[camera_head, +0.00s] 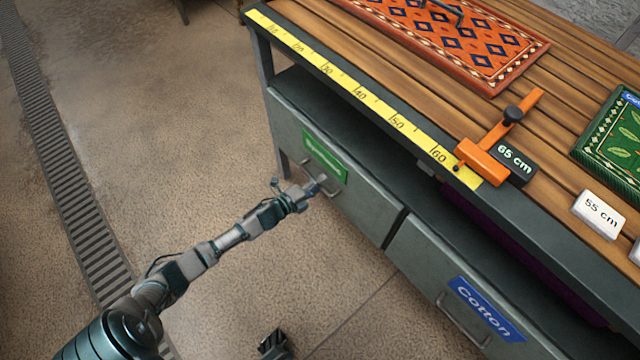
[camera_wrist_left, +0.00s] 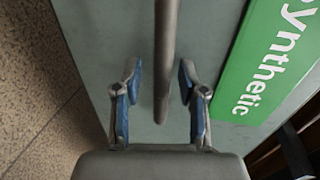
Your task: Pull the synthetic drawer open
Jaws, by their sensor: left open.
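The synthetic drawer (camera_head: 290,125) is a grey front under the bench with a green label (camera_head: 325,156), and it looks shut. The label reads "Synthetic" in the left wrist view (camera_wrist_left: 270,65). My left gripper (camera_head: 316,186) is at the drawer's bar handle (camera_head: 330,190). In the left wrist view the handle (camera_wrist_left: 165,50) runs between the two open, blue-padded fingers (camera_wrist_left: 159,75), with a gap on each side. A dark part (camera_head: 275,345) at the bottom edge of the head view appears to be my right gripper; its fingers are not clear.
The cotton drawer (camera_head: 425,270) with a blue label is to the right. On the slatted bench top are a yellow ruler (camera_head: 360,92), an orange stop (camera_head: 490,155), size blocks (camera_head: 598,214) and rugs (camera_head: 450,35). The floor before the drawers is clear, with a drain grate (camera_head: 60,150).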

